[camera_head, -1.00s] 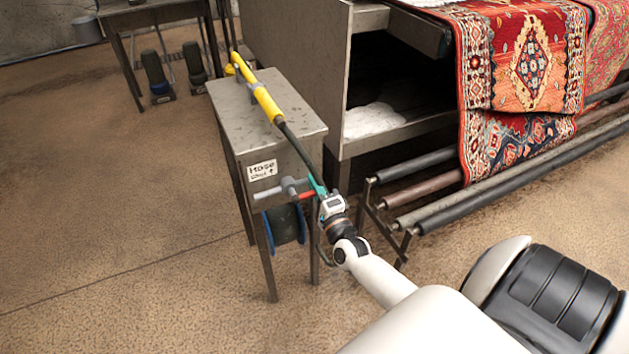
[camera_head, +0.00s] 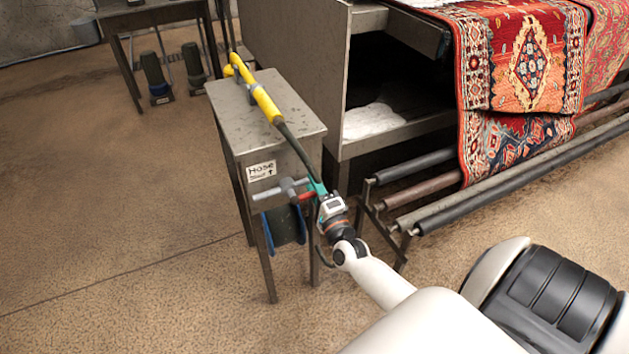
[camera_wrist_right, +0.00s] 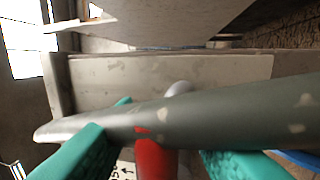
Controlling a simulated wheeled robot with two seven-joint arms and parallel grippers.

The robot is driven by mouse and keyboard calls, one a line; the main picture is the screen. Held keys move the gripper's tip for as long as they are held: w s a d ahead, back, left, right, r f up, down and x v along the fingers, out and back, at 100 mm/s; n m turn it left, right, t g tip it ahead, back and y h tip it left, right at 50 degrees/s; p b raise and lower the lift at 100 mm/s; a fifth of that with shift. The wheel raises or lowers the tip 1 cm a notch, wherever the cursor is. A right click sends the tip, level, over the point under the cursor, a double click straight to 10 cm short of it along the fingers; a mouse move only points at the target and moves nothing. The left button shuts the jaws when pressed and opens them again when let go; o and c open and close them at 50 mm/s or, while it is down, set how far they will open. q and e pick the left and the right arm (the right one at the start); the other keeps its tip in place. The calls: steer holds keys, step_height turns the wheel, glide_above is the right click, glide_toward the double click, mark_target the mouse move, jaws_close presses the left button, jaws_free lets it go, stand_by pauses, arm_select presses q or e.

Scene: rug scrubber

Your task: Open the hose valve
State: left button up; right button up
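The hose valve is a grey pipe fitting (camera_head: 291,187) with a red handle (camera_head: 306,196), on the front of a small metal stand, beside a label reading "Hose". My right gripper (camera_head: 316,190), with teal fingers, is at the red handle. In the right wrist view the fingers (camera_wrist_right: 155,158) are apart, with the red handle (camera_wrist_right: 155,155) between them; I cannot tell whether they touch it. A dark hose (camera_wrist_right: 230,120) crosses in front of the handle and hides part of the valve and fingers. My left gripper is not in view.
A yellow spray wand (camera_head: 264,101) lies on the metal stand (camera_head: 235,120), its hose running down past my right gripper. A blue-rimmed hose reel (camera_head: 284,227) sits below the valve. Rollers (camera_head: 480,200) and a rug-covered table stand to the right.

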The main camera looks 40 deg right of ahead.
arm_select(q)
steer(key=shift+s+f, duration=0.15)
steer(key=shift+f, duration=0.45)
arm_select(e)
steer(key=v, duration=1.2)
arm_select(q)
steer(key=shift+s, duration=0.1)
arm_select(e)
steer(key=v, duration=0.9)
